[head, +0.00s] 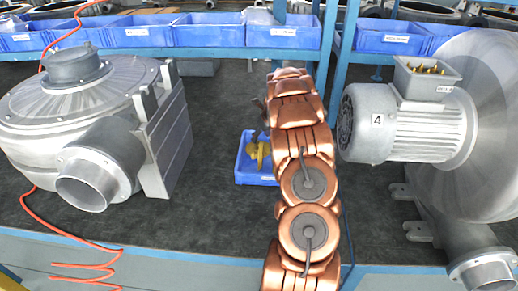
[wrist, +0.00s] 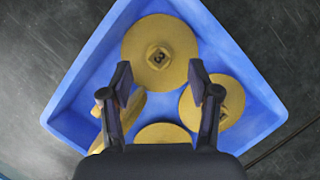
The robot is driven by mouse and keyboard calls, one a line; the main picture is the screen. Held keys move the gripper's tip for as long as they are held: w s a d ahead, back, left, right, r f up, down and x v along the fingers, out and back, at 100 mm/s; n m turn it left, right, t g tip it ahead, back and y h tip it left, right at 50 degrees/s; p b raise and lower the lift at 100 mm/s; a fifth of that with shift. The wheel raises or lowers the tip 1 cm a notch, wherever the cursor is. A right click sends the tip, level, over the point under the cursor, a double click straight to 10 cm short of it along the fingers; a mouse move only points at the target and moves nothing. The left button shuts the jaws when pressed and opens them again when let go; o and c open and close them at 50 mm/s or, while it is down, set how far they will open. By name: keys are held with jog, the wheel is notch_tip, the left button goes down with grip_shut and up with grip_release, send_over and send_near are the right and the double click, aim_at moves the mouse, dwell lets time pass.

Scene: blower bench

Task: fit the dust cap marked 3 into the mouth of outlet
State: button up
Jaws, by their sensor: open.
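The dust cap marked 3 (wrist: 177,40) is a round yellow disc with a raised middle knob that bears the number. It lies in the blue tray (wrist: 72,105), near the tray's far corner. My gripper (wrist: 159,88) is open above the tray, its fingertips apart on either side, just short of the cap; nothing is between them. The tray (head: 259,180) also shows in the head view, partly behind my arm. The left blower's outlet (head: 86,188) has an open round mouth facing forward. The right blower's outlet (head: 487,272) is cut off by the picture's edge.
Several other yellow caps share the tray: one on the right (wrist: 218,100), one tilted at the left (wrist: 132,108), one at the bottom (wrist: 163,133). A motor marked 4 (head: 405,125) stands right of my arm. Blue bins (head: 208,32) line the back shelf. An orange hose (head: 60,225) hangs at left.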

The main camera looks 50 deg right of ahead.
aim_at(258, 143)
jog(key=shift+s+p+x, duration=0.2)
jog(key=shift+p+x, duration=0.85)
jog(key=shift+x, duration=1.65)
jog(key=shift+a+f, duration=0.15)
jog(key=shift+f, duration=0.1)
grip_shut()
notch_tip(258, 143, up, 18)
jog(key=b, duration=0.3)
jog(key=shift+r+b, duration=0.2)
jog(key=shift+b, duration=0.1)
